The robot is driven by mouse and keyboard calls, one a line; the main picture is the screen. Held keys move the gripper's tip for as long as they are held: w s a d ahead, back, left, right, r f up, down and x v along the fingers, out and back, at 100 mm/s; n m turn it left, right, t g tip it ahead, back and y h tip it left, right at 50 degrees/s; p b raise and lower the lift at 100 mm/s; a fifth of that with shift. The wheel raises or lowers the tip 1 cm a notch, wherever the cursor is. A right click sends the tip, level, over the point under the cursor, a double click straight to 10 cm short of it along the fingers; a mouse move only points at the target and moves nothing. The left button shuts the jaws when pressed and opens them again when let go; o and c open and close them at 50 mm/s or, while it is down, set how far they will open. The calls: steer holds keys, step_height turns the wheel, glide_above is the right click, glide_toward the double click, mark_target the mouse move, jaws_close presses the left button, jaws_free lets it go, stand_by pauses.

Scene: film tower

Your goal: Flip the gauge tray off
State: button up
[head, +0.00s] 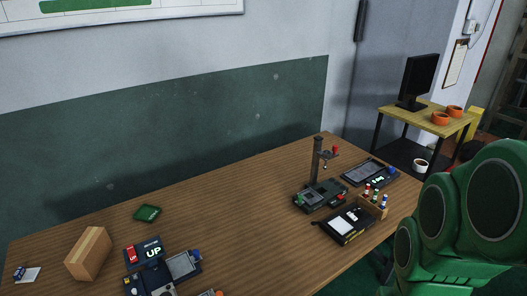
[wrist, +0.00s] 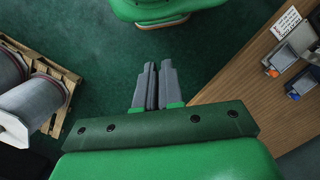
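I cannot tell for sure which object is the gauge tray. A dark tray-like device (head: 367,173) with a small lit green display and a blue part lies at the right end of the wooden table. A dark unit (head: 150,252) with a lit "UP" display and a red part lies at the front left, beside a grey flat panel (head: 183,265). Switch positions are too small to read. My gripper (wrist: 157,66) has its grey fingers together, with nothing seen between them, over the green floor, apart from the table. In the head view only my green arm shows at right.
The wooden table (head: 235,215) has clear room in its middle. A stand with a post (head: 316,165), a black case (head: 348,224) and a bottle box (head: 372,203) crowd its right end. A cardboard box (head: 88,253) sits left. A pallet (wrist: 55,75) with rolls is on the floor.

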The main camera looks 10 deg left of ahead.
steer(key=shift+m, duration=0.7)
steer(key=w+a+r, duration=0.1)
steer(key=w+a, duration=0.1)
steer(key=w, duration=0.3)
steer(key=w+a+r, duration=0.1)
steer(key=w+a, duration=0.1)
steer(key=w, duration=0.3)
steer(key=w+a, duration=0.2)
steer(key=w, duration=0.3)
steer(key=shift+w+r, duration=0.35)
steer(key=shift+r, duration=0.05)
jaws_close()
steer(key=w+a+f+m, duration=0.1)
steer(key=w+a+f, duration=0.2)
steer(key=w+a, duration=1.05)
steer(key=w+a+f, duration=0.4)
steer(key=a+f, duration=0.1)
steer(key=a, duration=0.3)
steer(key=w+a+f+g, duration=0.1)
steer(key=w+a+f, duration=0.2)
steer(key=a+f, duration=0.3)
steer(key=w+a+f+m+g+y, duration=0.1)
steer(key=w+a+f, duration=0.3)
steer(key=a, duration=0.8)
steer(key=shift+w+a+f, duration=0.15)
steer(key=shift+w+f, duration=0.2)
steer(key=shift+f, duration=0.45)
